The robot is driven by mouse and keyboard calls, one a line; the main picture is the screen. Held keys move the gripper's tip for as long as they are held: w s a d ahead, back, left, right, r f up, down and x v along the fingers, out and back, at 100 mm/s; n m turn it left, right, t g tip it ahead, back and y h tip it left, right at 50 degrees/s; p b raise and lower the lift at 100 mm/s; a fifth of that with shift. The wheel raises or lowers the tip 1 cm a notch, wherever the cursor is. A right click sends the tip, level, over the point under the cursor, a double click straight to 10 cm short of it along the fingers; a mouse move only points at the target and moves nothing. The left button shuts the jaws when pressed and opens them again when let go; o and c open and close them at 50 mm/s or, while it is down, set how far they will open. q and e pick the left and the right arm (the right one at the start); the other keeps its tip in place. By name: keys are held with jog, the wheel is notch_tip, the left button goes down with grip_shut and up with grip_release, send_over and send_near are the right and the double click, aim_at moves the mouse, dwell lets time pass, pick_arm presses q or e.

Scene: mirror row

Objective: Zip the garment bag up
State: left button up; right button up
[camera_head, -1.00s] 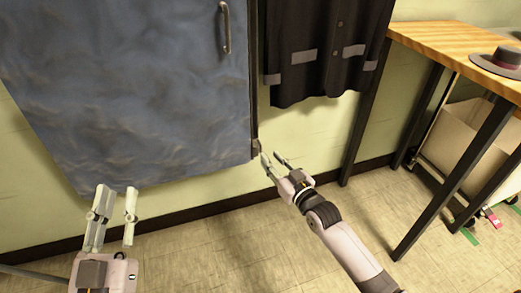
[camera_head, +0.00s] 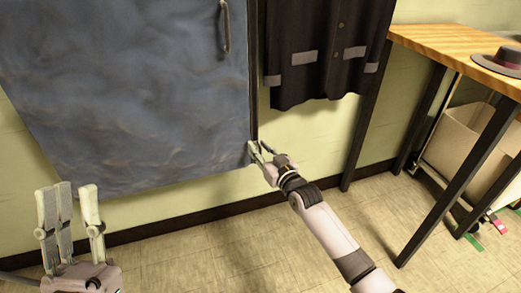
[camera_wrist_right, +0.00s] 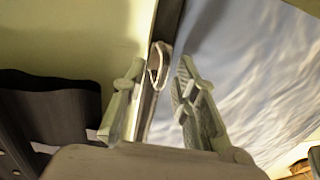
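The blue-grey garment bag (camera_head: 130,90) hangs against the wall. A dark zipper track runs down its right edge. At the lower end of that edge, the zipper pull (camera_wrist_right: 160,62) shows in the right wrist view as a small metal loop. My right gripper (camera_head: 258,147) is at the bag's lower right corner; its fingers (camera_wrist_right: 160,88) are apart on either side of the track, with the pull between their tips. Contact with the pull cannot be told. My left gripper (camera_head: 72,205) is open and empty, in front of the bag's lower left.
A metal handle (camera_head: 224,27) is on the bag's upper right. A dark coat (camera_head: 325,55) hangs right of the bag. The floor below the bag is clear.

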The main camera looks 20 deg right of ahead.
jog(key=shift+c, duration=0.4)
jog(key=c, duration=0.5)
grip_shut()
